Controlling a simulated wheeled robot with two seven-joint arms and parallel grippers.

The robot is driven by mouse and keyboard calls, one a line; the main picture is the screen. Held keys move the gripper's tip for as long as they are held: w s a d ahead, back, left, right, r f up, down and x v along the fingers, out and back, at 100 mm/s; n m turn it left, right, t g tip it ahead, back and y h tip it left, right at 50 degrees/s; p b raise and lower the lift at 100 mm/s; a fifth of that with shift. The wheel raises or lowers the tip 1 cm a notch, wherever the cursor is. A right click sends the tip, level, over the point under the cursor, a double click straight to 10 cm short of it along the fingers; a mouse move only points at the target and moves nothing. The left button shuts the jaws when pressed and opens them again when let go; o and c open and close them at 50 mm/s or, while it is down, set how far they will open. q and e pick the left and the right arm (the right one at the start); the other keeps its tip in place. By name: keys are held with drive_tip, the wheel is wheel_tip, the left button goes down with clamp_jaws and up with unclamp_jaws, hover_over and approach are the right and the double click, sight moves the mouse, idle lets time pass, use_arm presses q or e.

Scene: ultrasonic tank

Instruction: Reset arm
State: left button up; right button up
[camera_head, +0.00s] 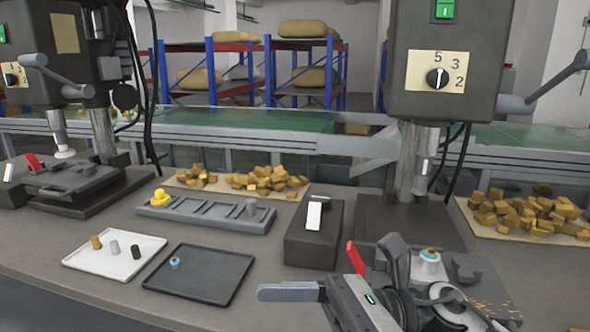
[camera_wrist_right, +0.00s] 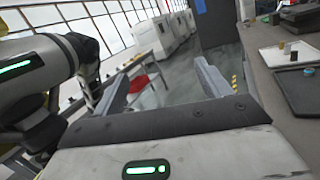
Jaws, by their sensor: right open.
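My right gripper (camera_wrist_right: 163,78) is open and empty, with its two grey fingers spread apart in the right wrist view. In the head view, a grey finger of this gripper (camera_head: 288,292) shows low in the middle, above the front part of the table, and its arm covers part of the bench at lower right. My left gripper is not in the head view. A white and black arm link of mine shows at the left of the wrist view.
A white tray (camera_head: 79,263) with several small cylinders and a dark tray (camera_head: 215,289) with a small ring-like part lie at left. A grey slotted rack (camera_head: 178,216) stands behind them. A black box (camera_head: 309,248) and drill presses (camera_head: 440,100) stand on the table (camera_head: 40,235).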

drive_tip(key=w+d+f+m+t+h, duration=0.2)
drive_tip(key=d+f+m+t+h, duration=0.15)
drive_tip(key=m+t, duration=0.6)
drive_tip(key=w+d+f+m+t+h, duration=0.25)
drive_tip(key=f+m+t, duration=0.2)
drive_tip(key=m, duration=1.05)
drive_tip(key=w+d+f+m+t+h, duration=0.25)
drive_tip(key=m+t, duration=0.45)
drive_tip(key=m, duration=0.5)
drive_tip(key=s+d+f+m+g+h, duration=0.3)
drive_tip(key=s+f+m, duration=0.3)
drive_tip(key=f, duration=0.4)
drive_tip(key=s+d+f+m+g+h, duration=0.3)
drive_tip(key=s+f+m+g+h, duration=0.1)
drive_tip(key=f+m, duration=0.5)
wheel_tip(320, 180, down, 2)
drive_tip(key=shift+s+d+f+h, duration=0.15)
drive_tip(key=shift+s+h, duration=0.3)
drive_tip(key=shift+s, duration=0.55)
